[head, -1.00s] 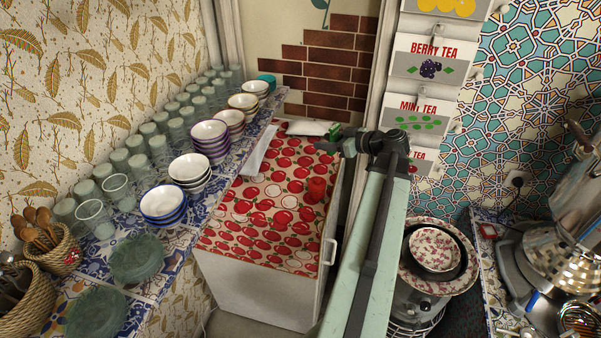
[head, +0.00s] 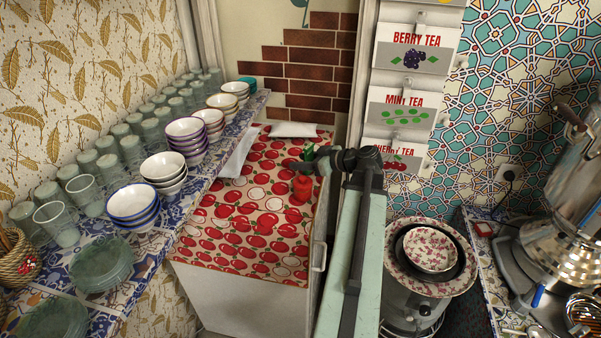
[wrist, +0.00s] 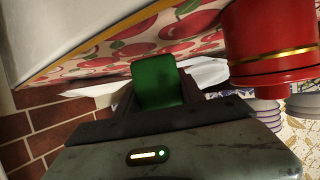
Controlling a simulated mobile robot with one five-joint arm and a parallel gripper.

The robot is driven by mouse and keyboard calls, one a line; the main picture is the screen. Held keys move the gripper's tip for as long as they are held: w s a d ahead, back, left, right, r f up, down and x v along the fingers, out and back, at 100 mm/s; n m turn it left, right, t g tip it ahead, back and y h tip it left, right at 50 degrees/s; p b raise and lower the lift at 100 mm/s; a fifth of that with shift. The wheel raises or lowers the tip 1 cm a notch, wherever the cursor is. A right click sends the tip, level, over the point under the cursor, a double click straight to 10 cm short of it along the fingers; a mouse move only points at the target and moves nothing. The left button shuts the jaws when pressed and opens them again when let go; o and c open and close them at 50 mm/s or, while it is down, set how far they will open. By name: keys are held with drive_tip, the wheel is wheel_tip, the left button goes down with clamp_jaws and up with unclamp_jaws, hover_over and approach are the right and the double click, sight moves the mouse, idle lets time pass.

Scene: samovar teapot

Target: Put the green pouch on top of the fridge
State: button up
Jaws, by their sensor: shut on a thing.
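The green pouch (head: 309,152) is held in my gripper (head: 307,161), which is shut on it. In the wrist view, the green pouch (wrist: 157,82) shows between the fingers of my gripper (wrist: 157,92). The fridge (head: 240,292) is the white low unit with a handle on its front. Its top is covered by a red apple-print cloth (head: 232,225). My gripper is over the right part of the top, just behind a red tin (head: 302,188). I cannot tell whether the pouch touches the cloth.
The red tin (wrist: 270,45) is close beside the pouch in the wrist view. A white packet (head: 294,130) lies at the back of the top, and white paper (head: 238,155) at its left edge. A shelf with bowls (head: 133,204) runs along the left. The cloth's front is clear.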

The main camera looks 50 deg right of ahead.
wheel_tip(320, 180, down, 2)
drive_tip(key=shift+b, duration=0.35)
drive_tip(key=shift+r, duration=0.25)
drive_tip(key=shift+f, duration=0.2)
drive_tip(key=o, duration=1.4)
drive_tip(key=shift+r, duration=0.1)
drive_tip(key=shift+r+p, duration=0.3)
drive_tip(key=shift+p, duration=0.15)
drive_tip(key=p+v, duration=0.4)
drive_tip(key=v, duration=0.8)
